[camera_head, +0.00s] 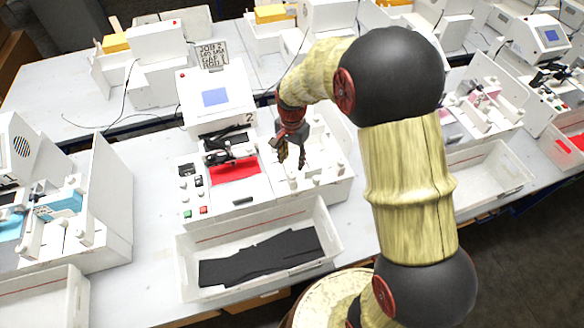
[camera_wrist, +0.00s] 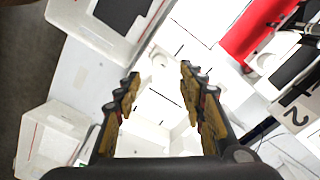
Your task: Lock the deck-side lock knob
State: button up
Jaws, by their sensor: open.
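I cannot tell which is the deck-side lock knob. My gripper (camera_head: 291,160) points down over the deck, with its fingers apart and empty. In the wrist view a round white knob (camera_wrist: 159,60) shows just beyond and between the open fingertips (camera_wrist: 160,76), apparently apart from them.
A white bin (camera_head: 185,262) with black pieces (camera_head: 262,256) stands in front of the plotter. Green and red buttons (camera_head: 203,210) sit at its front left. Similar machines stand left, right and behind; bare table (camera_head: 150,215) lies to the left.

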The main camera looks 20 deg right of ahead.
jog(key=shift+r, duration=2.25)
jog(key=s+r+n+t+b, duration=0.2)
jog(key=s+n+t+b, duration=0.3)
jog(key=s+n+b, duration=0.5)
jog(key=s+b, duration=0.8)
jog(key=s, duration=0.7)
jog(key=shift+t, duration=0.3)
jog(key=shift+r, duration=0.15)
